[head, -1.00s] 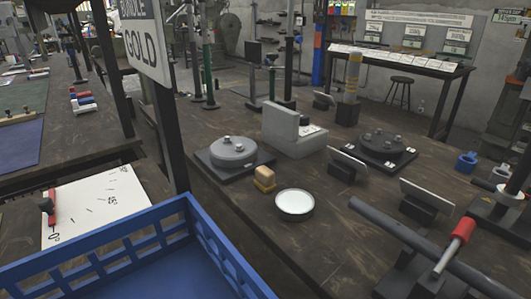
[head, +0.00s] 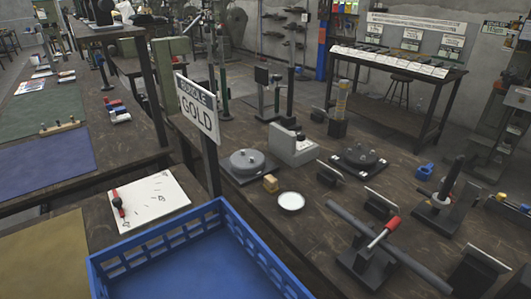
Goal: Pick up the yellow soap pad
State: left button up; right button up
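A small yellow-tan block that looks like the yellow soap pad (head: 271,183) sits on the dark wooden bench in the head view. It is just left of a round white dish (head: 291,201) and apart from it. A grey round fixture on a dark plate (head: 247,163) stands behind and to the left of the pad. Neither of my grippers shows in the head view.
An empty blue crate (head: 205,215) fills the lower middle, in front of the pad. A red-handled press (head: 384,232) stands at the right. A grey stepped block (head: 293,144) is behind.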

aim_at(270, 184)
jog(key=i+l+u, duration=0.7)
jog(key=u, duration=0.2)
jog(key=i+l+u, duration=0.1)
jog(key=l+u, duration=0.2)
jog(key=l, duration=0.15)
jog(key=i+l+u, duration=0.1)
jog(key=l+u, duration=0.15)
jog(key=l, duration=0.15)
jog(key=i+l+u, duration=0.1)
jog(key=l+u, duration=0.2)
jog(key=l, duration=0.1)
